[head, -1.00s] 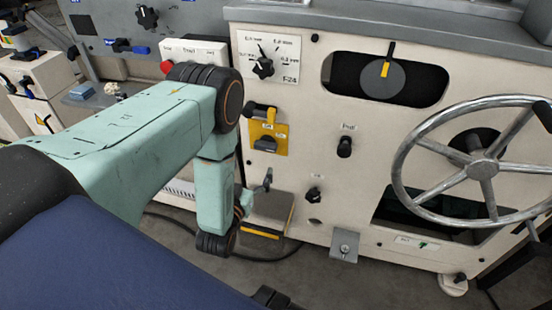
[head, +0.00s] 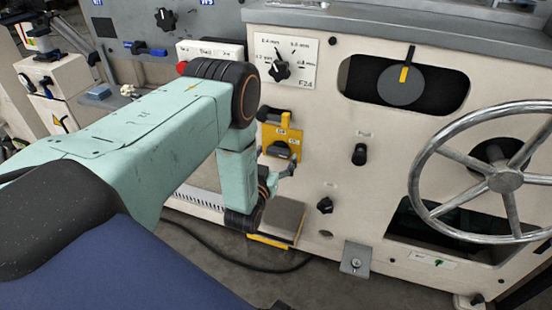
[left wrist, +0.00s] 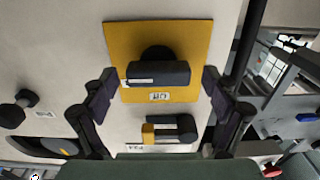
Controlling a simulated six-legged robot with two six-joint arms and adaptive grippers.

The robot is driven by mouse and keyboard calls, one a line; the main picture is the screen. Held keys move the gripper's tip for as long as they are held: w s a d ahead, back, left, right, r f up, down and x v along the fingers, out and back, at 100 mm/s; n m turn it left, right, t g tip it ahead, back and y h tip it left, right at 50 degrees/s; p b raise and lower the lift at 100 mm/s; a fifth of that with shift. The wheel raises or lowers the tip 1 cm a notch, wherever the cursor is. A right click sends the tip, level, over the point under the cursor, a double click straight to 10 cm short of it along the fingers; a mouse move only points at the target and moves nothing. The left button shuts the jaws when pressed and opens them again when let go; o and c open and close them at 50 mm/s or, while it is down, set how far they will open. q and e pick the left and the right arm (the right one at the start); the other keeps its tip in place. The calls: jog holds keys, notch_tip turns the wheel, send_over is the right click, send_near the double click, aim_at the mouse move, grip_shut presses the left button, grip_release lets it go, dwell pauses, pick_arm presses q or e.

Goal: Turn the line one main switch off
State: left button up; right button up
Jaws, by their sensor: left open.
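A yellow plate (head: 291,133) with a black rotary handle (head: 281,152) sits on the cream machine front, left of the handwheel. In the left wrist view the yellow plate (left wrist: 192,38) fills the top middle, and its black handle (left wrist: 158,73) lies crosswise. I cannot read its small label. My left gripper (head: 278,164) is just in front of the plate's lower part. In the left wrist view its two fingers (left wrist: 160,88) stand apart, one to each side of the handle, with nothing held; contact is not visible. My right gripper is out of view.
A second black handle with a yellow end (head: 272,115) is right above the plate. A dial (head: 280,71), a black knob (head: 360,154), a lower knob (head: 325,205) and a large handwheel (head: 505,181) share the panel. A pedal (head: 283,220) is below.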

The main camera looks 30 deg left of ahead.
pick_arm(q)
jog(key=shift+d, duration=0.1)
jog(key=c, duration=1.1)
jog(key=shift+c, duration=0.3)
jog(key=shift+n, duration=0.3)
jog(key=n, duration=0.3)
jog(key=shift+n, duration=0.4)
jog(key=n, duration=0.8)
jog(key=shift+f+n, duration=0.1)
jog(key=shift+n, duration=0.3)
jog(key=n, duration=0.4)
jog(key=shift+n, duration=0.5)
